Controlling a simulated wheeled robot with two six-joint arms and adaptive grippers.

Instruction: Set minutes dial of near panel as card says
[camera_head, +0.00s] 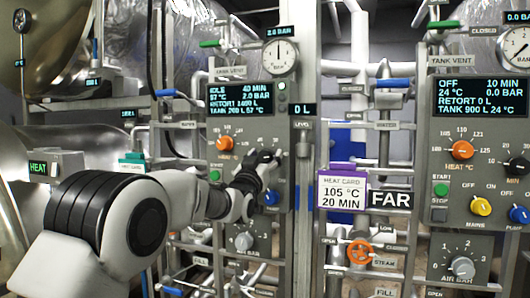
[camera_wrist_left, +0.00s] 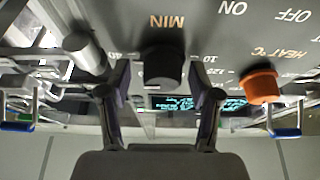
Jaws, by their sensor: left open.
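The near panel (camera_head: 222,130) is at the centre-left of the head view, and its display (camera_head: 241,98) reads idle, 40 MIN, 57 °C, 2.0 BAR. The heat card (camera_head: 342,191) reads 105 °C, 20 MIN. My left gripper (camera_head: 265,163) is at the near panel and covers the minutes dial there. In the left wrist view the black minutes dial (camera_wrist_left: 163,66), marked MIN, sits between the two open fingers of my left gripper (camera_wrist_left: 160,80). Gaps show on both sides, so the fingers appear apart from it. My right gripper is not in view.
An orange heat dial (camera_head: 224,143) is left of my gripper, and a blue knob (camera_head: 271,198) is just below. A grey knob (camera_head: 244,241) is lower. The panel marked FAR (camera_head: 390,199) stands right, its display (camera_head: 482,97) reading OFF. Pipes and valves surround both panels.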

